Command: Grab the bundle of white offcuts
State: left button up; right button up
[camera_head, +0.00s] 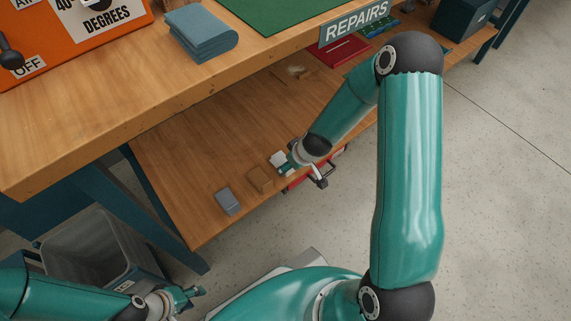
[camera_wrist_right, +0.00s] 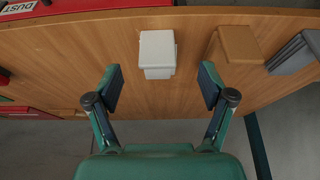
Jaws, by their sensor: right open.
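The bundle of white offcuts (camera_wrist_right: 157,50) lies on the wooden lower shelf, a small white blocky stack. In the head view the white bundle (camera_head: 278,158) shows just beside my right gripper and is partly hidden by it. My right gripper (camera_wrist_right: 160,88) is open in the wrist view, with a finger to each side and nothing between them. The bundle is ahead of the fingertips, roughly centred between them. In the head view my left gripper (camera_head: 188,294) is at the lower left, over the floor beside a grey bin, apart from the shelf; its jaw opening is unclear.
A brown block (camera_wrist_right: 238,45) and a grey block (camera_wrist_right: 295,52) lie right of the bundle in the wrist view. A red box marked DUST (camera_wrist_right: 40,8) stands at upper left. The upper bench (camera_head: 120,90) overhangs the shelf. A grey bin (camera_head: 85,250) stands on the floor.

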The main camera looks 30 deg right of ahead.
jog(key=x, duration=0.1)
jog(key=b+x, duration=0.2)
jog(key=x, duration=0.1)
jog(key=shift+s+d+f, duration=0.15)
jog(key=shift+s, duration=0.15)
jog(key=shift+w+f+b, duration=0.25)
jog(key=shift+b, duration=0.15)
jog(key=c, duration=1.3)
